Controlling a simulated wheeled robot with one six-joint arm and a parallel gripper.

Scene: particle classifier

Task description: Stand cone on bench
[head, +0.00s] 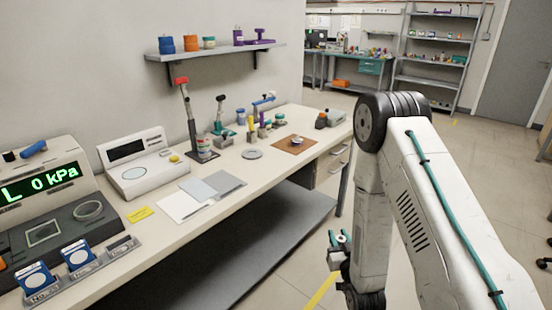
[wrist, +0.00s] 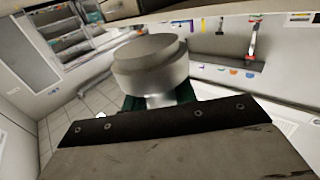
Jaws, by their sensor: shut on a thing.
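My gripper (head: 340,240) hangs low in front of the bench (head: 262,172), below the level of its top, in the head view. Its teal jaws are shut on a small pale metal piece. In the wrist view this is a grey round metal piece (wrist: 150,68) with a stepped, flattish top, likely the cone. The dark green jaws (wrist: 158,98) grip its lower part, and its underside is hidden. The bench top is off-white and long, against the wall. The piece is apart from the bench.
On the bench stand a pressure unit (head: 60,210), a scale (head: 138,170), grey sheets (head: 212,186), a round grey disc (head: 252,154), a brown mat (head: 295,145) and several small tools. A lower shelf (head: 240,250) runs underneath. Bare bench top lies along the front edge.

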